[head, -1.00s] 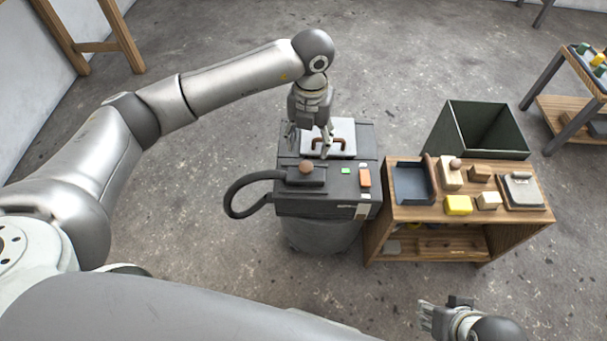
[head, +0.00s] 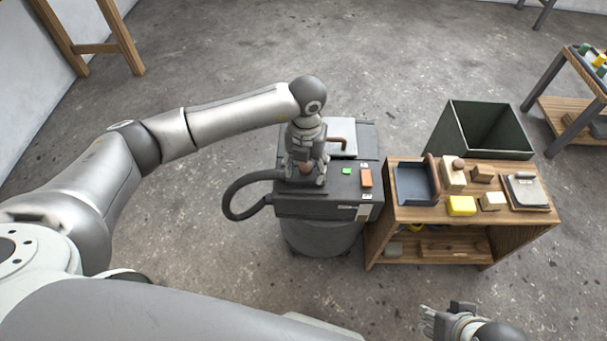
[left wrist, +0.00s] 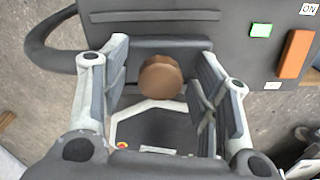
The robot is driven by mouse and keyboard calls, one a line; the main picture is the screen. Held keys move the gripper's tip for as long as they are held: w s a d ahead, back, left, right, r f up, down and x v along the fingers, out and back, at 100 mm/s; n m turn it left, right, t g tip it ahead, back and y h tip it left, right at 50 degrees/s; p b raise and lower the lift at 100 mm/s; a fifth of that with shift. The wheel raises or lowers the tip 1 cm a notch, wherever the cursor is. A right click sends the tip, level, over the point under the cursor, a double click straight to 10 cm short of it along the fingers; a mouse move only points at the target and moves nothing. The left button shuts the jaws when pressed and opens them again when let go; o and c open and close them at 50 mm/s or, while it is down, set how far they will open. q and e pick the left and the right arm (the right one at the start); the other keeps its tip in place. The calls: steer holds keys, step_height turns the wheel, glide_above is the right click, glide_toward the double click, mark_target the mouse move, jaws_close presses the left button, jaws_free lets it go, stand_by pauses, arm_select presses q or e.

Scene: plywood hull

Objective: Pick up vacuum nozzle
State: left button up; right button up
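The vacuum nozzle is a dark block with a round brown knob (left wrist: 161,77), lying on top of the dark grey vacuum (head: 325,208) at its left front. A black hose (head: 228,200) loops from the vacuum's left side. My left gripper (head: 305,180) points down over the nozzle and hides most of it in the head view. In the left wrist view its fingers (left wrist: 163,85) are spread on both sides of the knob, with gaps to it. My right gripper (head: 428,318) is at the bottom right, away from the vacuum; its finger opening is unclear.
A green light (head: 346,170) and an orange switch (head: 365,178) are right of the nozzle. A pale plate with a brown handle (head: 342,145) lies behind. A wooden bench (head: 385,240) with blocks and a tray stands at right, a dark bin (head: 450,135) behind it.

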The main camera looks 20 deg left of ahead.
mark_target(306, 166)
arm_select(q)
steer(key=c, duration=1.1)
steer(key=shift+r, duration=0.15)
steer(key=shift+r, duration=0.3)
step_height(306, 166, up, 2)
steer(key=shift+w+r+p, duration=0.1)
steer(key=shift+p, duration=0.4)
steer(key=s+d+r, duration=0.2)
steer(key=d+r, duration=0.1)
steer(key=d, duration=0.1)
steer(key=s+d+r+p, duration=0.1)
steer(key=s+d+r, duration=0.1)
steer(key=d+r, duration=0.1)
steer(key=s+d+r+p, duration=0.1)
steer(key=s+d+r, duration=0.1)
steer(key=d+r, duration=0.2)
steer(key=shift+s+d, duration=0.25)
steer(key=shift+d, duration=0.5)
arm_select(e)
steer(key=x, duration=0.3)
steer(key=shift+w+a, duration=0.1)
steer(key=shift+w, duration=0.15)
